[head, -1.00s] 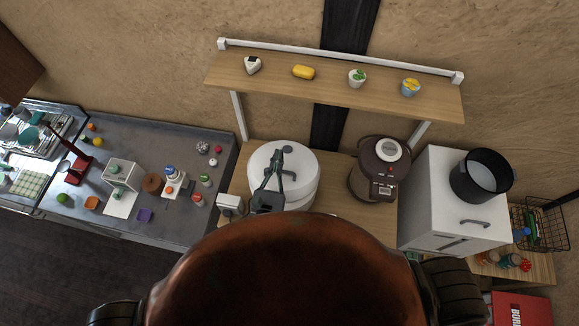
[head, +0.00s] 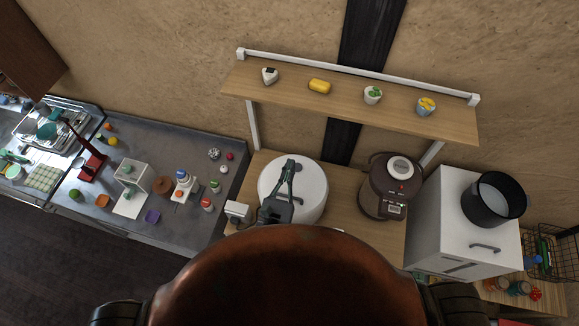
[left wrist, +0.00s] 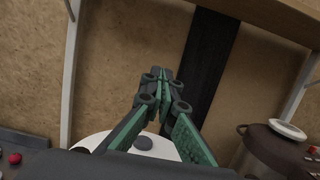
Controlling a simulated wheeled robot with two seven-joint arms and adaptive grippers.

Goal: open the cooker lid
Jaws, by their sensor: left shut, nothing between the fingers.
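A round white cooker (head: 312,192) with a pale domed top stands on the wooden counter. A small grey knob on its top shows beside my fingers, and also in the left wrist view (left wrist: 143,142). My left gripper (head: 290,163) is over the white cooker's top, its fingers shut and empty. In the left wrist view the fingertips (left wrist: 160,74) meet, with the wall behind them. I cannot tell whether they touch the top. A dark brown cooker-like appliance (head: 380,188) with a light disc on its lid stands to the right, lid down. My right gripper is not in view.
A wooden shelf (head: 345,101) with small food items runs above the counter. A white cabinet (head: 447,225) with a black pot (head: 493,199) on it stands at right. A metal counter (head: 130,215) with several small objects is at left.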

